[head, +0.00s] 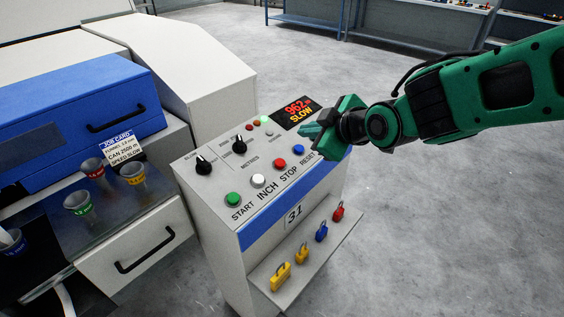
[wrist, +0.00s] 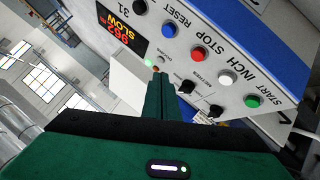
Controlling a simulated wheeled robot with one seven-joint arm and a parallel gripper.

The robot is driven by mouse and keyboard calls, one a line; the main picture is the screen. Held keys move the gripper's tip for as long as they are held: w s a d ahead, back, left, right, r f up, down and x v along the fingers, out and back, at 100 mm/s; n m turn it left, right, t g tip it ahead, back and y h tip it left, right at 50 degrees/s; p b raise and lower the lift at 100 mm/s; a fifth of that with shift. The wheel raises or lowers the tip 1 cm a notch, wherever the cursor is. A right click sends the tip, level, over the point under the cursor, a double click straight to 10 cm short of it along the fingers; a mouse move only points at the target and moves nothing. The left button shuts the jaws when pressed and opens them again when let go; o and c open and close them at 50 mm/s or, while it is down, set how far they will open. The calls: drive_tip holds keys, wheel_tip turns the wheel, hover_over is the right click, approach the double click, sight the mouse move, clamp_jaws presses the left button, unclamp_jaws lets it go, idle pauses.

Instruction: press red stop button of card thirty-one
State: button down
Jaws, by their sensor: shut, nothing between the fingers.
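The red STOP button (head: 281,163) sits in the button row on the control stand's top panel, between the white INCH and blue RESET buttons. It also shows clear of the fingers in the wrist view (wrist: 198,53). The stand's front carries a plate marked 31 (head: 295,214). My gripper (head: 306,130) is shut and empty, over the panel's far right part near the display. In the wrist view its fingers (wrist: 163,82) point toward the panel, apart from the red button. The gap above the panel is hard to judge.
The green START (head: 233,199), white INCH (head: 258,180) and blue RESET (head: 298,149) buttons flank STOP. Black knobs (head: 203,165) and a display (head: 297,112) reading SLOW are on the panel. Open floor lies right.

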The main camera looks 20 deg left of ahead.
drive_tip(key=a, duration=0.1)
drive_tip(key=s+a+n, duration=0.1)
drive_tip(key=a, duration=0.1)
drive_tip(key=shift+s+a+r+y, duration=0.1)
drive_tip(key=shift+s+r+y, duration=0.05)
drive_tip(key=shift+y, duration=0.25)
hover_over(280, 163)
drive_tip(key=d, duration=0.2)
drive_tip(key=f, duration=0.7)
drive_tip(key=shift+s+d+f, duration=0.2)
drive_tip(key=shift+s+f, duration=0.1)
drive_tip(key=shift+s, duration=0.1)
drive_tip(key=shift+a+f, duration=0.15)
drive_tip(key=shift+f, duration=0.35)
drive_tip(key=shift+f, duration=0.1)
idle(0.8)
drive_tip(key=shift+a+f, duration=0.1)
drive_tip(key=shift+f, duration=0.1)
